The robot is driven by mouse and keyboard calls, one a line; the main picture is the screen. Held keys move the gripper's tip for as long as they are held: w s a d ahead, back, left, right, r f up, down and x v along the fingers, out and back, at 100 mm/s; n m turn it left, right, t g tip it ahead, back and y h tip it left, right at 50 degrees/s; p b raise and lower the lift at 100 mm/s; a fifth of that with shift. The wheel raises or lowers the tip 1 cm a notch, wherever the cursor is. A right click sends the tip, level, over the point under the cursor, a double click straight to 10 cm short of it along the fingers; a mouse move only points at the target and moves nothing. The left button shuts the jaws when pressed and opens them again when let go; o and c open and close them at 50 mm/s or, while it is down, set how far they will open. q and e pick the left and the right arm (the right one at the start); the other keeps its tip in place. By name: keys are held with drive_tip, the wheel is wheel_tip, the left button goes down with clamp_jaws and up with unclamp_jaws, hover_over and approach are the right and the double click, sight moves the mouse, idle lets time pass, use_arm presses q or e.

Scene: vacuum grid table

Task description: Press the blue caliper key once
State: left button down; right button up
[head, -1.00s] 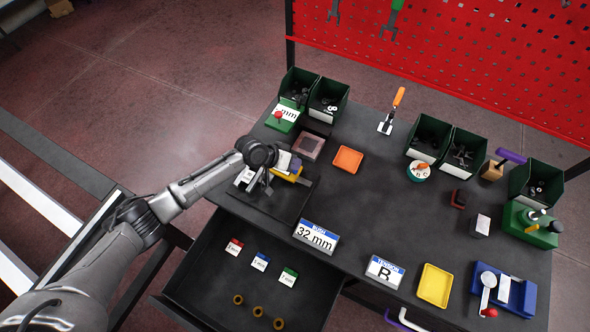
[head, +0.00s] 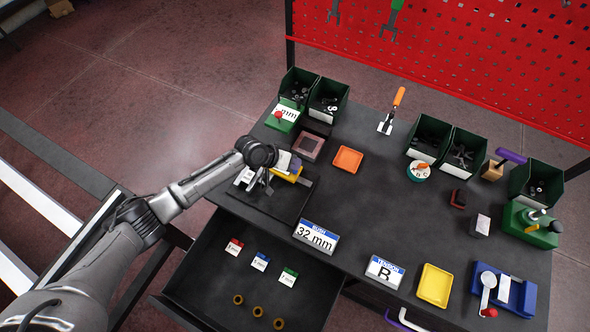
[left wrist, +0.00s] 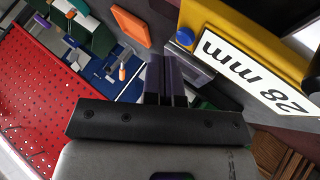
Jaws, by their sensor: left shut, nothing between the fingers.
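The yellow caliper (head: 291,177) lies on a black tray (head: 283,212) at the left of the table, partly hidden by my left arm. In the left wrist view the yellow body (left wrist: 222,22) carries a white display reading 28 mm (left wrist: 262,75). The round blue key (left wrist: 185,37) sits beside the display. My left gripper (head: 268,184) is at the caliper; its dark fingers (left wrist: 165,72) are together with nothing between them. In the wrist view the fingertips appear just left of and below the blue key, with no contact visible. My right gripper is out of view.
An open drawer (head: 212,285) with tags and brass rings is below the tray. A 32 mm sign (head: 315,237) stands at the front edge. An orange dish (head: 348,159) and green bins (head: 328,98) lie behind. The table's middle is mostly clear.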

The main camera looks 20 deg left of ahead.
use_arm(q)
drive_tip(key=shift+f, duration=0.15)
drive_tip(key=shift+f, duration=0.3)
idle(0.4)
drive_tip(key=shift+f+b, duration=0.4)
drive_tip(key=shift+b, duration=0.15)
drive_tip(key=shift+r, duration=0.15)
idle(0.4)
drive_tip(key=shift+r+p, duration=0.75)
drive_tip(key=shift+p, duration=0.15)
